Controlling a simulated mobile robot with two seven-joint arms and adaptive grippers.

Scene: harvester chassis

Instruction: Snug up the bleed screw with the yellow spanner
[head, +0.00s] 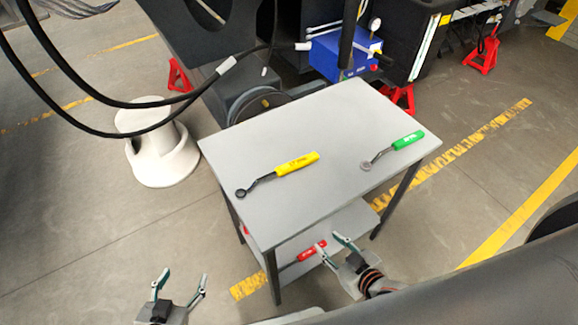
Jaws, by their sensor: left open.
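The yellow spanner (297,164) lies on the grey table top (320,130), left of its middle. Its yellow handle points right and its dark ring end points to the lower left. No bleed screw can be made out for certain; small fittings show on the blue box (335,58) behind the table. My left gripper (184,276) is open and empty, in front of the table to the lower left, apart from the spanner. My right gripper (331,247) has its fingers spread and looks empty, near the table's front right edge.
A green-handled spanner (407,140) lies at the right of the table top. A red-handled tool (312,251) lies on the lower shelf (342,222). A white stool (160,150) stands left. Black hoses (165,102) hang above the stool. The table's front part is clear.

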